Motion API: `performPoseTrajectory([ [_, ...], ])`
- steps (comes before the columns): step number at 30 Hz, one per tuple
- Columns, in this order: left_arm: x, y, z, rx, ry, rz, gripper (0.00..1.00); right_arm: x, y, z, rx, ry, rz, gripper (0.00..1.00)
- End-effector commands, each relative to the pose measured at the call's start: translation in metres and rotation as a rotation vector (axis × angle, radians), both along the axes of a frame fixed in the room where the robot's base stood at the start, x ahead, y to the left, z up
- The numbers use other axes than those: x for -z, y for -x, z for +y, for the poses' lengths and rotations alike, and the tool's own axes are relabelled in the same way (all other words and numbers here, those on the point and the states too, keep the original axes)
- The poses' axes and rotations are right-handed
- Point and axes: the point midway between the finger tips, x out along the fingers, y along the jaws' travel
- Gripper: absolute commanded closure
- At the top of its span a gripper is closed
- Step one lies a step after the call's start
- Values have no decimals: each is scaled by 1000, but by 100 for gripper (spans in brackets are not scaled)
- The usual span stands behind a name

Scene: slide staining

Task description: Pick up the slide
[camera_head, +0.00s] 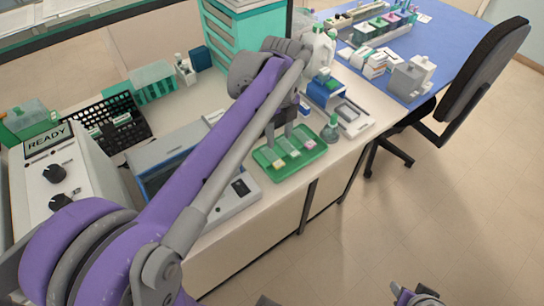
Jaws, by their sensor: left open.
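A green tray (268,167) lies near the front edge of the white bench. Three glass slides lie side by side in it, with pale label ends toward me: the left slide (278,163), the middle slide (294,153) and the right slide (309,145), which has a pink label. My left gripper (280,140) is open and points down over the tray's far side, close to the left and middle slides. Its fingers hide the slides' far ends. I cannot tell whether it touches one. My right gripper (415,297) is partly cut off at the bottom edge, away from the bench.
A small bottle (330,130) stands right of the tray, with a scale-like device (352,115) beyond it. A grey instrument (240,192) is left of the tray, partly behind my arm. A black rack (125,132) and a READY machine (62,165) stand farther left. A chair (485,70) is at right.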

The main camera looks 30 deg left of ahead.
Motion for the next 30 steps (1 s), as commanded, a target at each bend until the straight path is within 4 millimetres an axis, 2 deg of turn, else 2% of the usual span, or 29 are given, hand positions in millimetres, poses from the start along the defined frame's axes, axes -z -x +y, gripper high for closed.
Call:
performPoseTrajectory([
  [7,38,0,0,10,0,2,45,4,1,0,0,0,2,50],
  [16,64,0,-1,9,1,1,45,5,1,0,0,0,3,50],
  [22,95,0,-2,9,1,1,45,7,2,0,0,0,3,50],
  [25,104,0,-2,9,1,1,45,7,2,0,0,0,4,50],
  [30,106,1,-2,9,1,1,45,7,2,0,0,0,4,50],
])
